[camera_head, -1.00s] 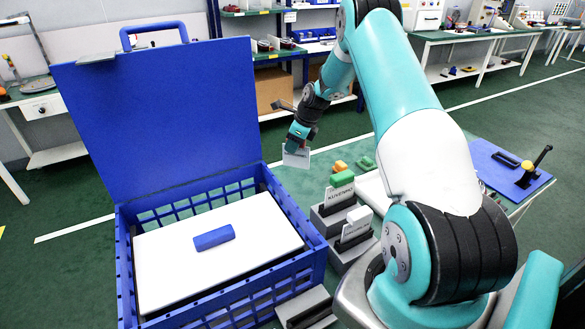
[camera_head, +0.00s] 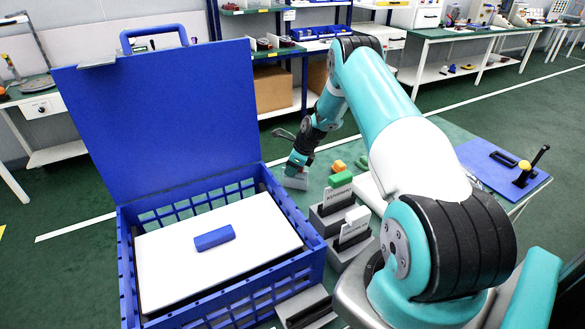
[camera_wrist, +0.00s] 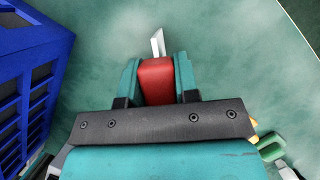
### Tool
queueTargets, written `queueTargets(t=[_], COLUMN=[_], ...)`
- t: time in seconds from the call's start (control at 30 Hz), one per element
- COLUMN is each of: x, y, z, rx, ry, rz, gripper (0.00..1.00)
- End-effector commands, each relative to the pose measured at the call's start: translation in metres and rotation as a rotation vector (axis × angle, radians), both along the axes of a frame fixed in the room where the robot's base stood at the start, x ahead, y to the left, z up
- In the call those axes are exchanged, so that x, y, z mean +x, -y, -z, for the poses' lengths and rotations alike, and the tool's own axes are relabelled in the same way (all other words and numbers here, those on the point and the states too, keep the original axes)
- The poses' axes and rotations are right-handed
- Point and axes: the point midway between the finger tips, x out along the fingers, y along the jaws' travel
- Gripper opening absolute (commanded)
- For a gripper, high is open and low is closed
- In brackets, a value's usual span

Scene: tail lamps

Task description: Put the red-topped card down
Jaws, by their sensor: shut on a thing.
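My gripper (camera_wrist: 157,82) is shut on the red-topped card (camera_wrist: 156,80) in the wrist view. The red top sits between the two teal fingers, and a pale strip of the card shows beyond it. In the head view my gripper (camera_head: 296,168) is low over the green table (camera_head: 317,155), right of the blue crate. Only a small pale part of the card (camera_head: 296,181) shows under it there. I cannot tell whether its lower edge touches the table.
The blue crate (camera_head: 318,262) with its lid up stands left of my gripper. A blue board (camera_head: 490,165) is at far right.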

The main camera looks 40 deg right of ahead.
Motion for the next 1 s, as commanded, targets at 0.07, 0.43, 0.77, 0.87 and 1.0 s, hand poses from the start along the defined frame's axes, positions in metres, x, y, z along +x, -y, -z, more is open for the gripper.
queueTargets(t=[0.07, 0.43, 0.77, 0.87, 1.0], x=[0.000, 0.000, -0.019, -0.026, -0.034], y=[0.000, 0.000, 0.012, 0.016, 0.021], z=[0.001, -0.003, -0.054, -0.075, -0.097], rx=[0.000, 0.000, -0.002, -0.002, -0.001], ry=[0.000, 0.000, 0.003, 0.002, 0.002], rz=[0.000, 0.000, 0.002, 0.001, 0.001], gripper=[0.43, 0.55, 0.55, 0.55, 0.55])
